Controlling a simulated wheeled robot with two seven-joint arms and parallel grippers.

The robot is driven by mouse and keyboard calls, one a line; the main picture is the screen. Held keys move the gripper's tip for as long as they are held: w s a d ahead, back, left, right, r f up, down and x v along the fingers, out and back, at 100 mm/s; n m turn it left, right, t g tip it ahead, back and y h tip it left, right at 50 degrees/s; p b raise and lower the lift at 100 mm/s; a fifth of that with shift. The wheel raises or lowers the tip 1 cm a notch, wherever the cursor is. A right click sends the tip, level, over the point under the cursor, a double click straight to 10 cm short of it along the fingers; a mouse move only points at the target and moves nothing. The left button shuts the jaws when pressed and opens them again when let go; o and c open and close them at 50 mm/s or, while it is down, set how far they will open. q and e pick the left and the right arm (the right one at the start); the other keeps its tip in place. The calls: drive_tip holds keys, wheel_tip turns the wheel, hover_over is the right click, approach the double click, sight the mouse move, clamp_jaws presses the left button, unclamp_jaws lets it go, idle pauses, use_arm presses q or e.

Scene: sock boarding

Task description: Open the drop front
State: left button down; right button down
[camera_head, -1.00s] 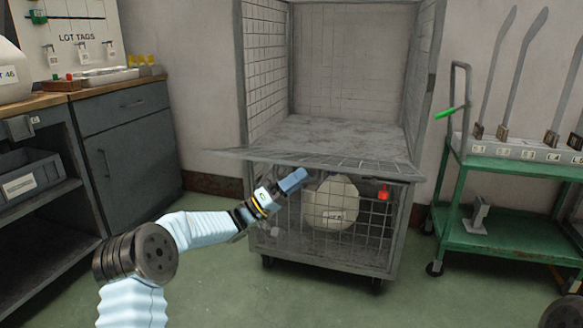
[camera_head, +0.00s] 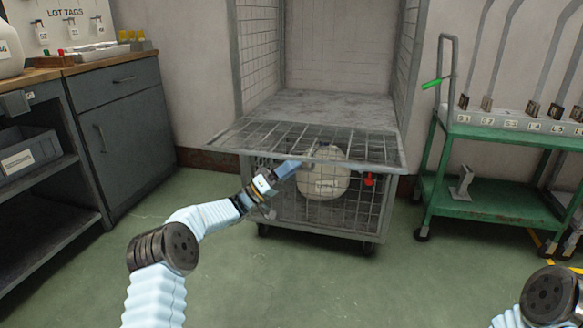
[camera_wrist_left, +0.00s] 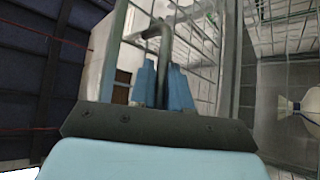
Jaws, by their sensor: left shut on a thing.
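The wire cage trolley (camera_head: 345,107) stands ahead in the head view. Its drop front (camera_head: 265,137), a grey mesh panel, is swung outward from the cage and slopes gently toward me, its front bar above the lower mesh wall. My left gripper (camera_head: 292,166) is at this front bar, left of its middle, shut on the drop front. In the left wrist view, the blue fingers (camera_wrist_left: 162,85) are close together around a bent grey bar (camera_wrist_left: 158,35); the exact contact is partly hidden. My right gripper is out of view; only part of that arm shows at lower right.
A green cart (camera_head: 500,200) stands to the right, a dark cabinet (camera_head: 125,135) to the left. Green floor is clear in front.

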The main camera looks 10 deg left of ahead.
use_arm(q)
drive_tip(key=c, duration=1.2)
unclamp_jaws()
drive_tip(key=shift+s+r, duration=0.15)
drive_tip(key=v, duration=1.4)
drive_tip(key=shift+p, duration=0.4)
drive_tip(key=shift+d, duration=0.1)
